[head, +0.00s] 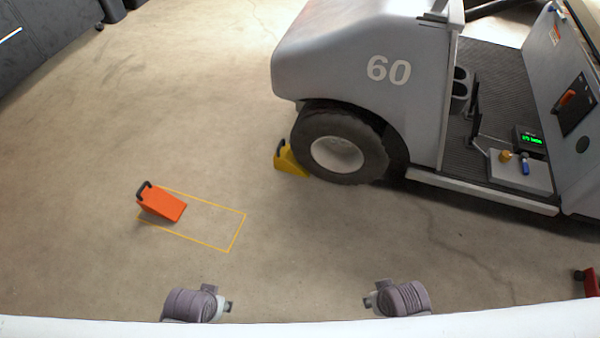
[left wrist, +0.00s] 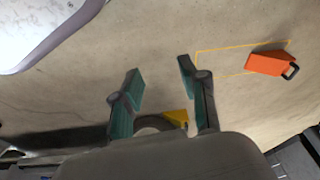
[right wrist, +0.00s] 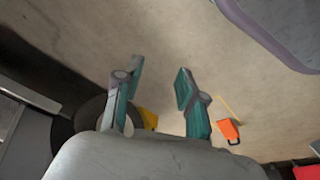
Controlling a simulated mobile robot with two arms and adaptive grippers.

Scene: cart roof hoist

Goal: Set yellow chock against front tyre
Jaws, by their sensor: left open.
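The yellow chock (head: 289,160) lies on the floor at the left side of the tyre (head: 375,160) under the grey cart's end marked 60. Its black handle is on the side away from the tyre. Its low end meets the tyre's outline; I cannot tell if they touch. It is partly hidden in the left wrist view (left wrist: 178,116) and right wrist view (right wrist: 150,118). My left gripper (left wrist: 160,80) is open and empty. My right gripper (right wrist: 160,72) is open and empty. Both are apart from the chock.
An orange chock (head: 162,206) lies at the left end of a yellow floor outline (head: 242,228). The grey cart (head: 340,60) fills the upper right, with a step and control panel. A red object (head: 588,282) is at the right edge. The floor between is clear.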

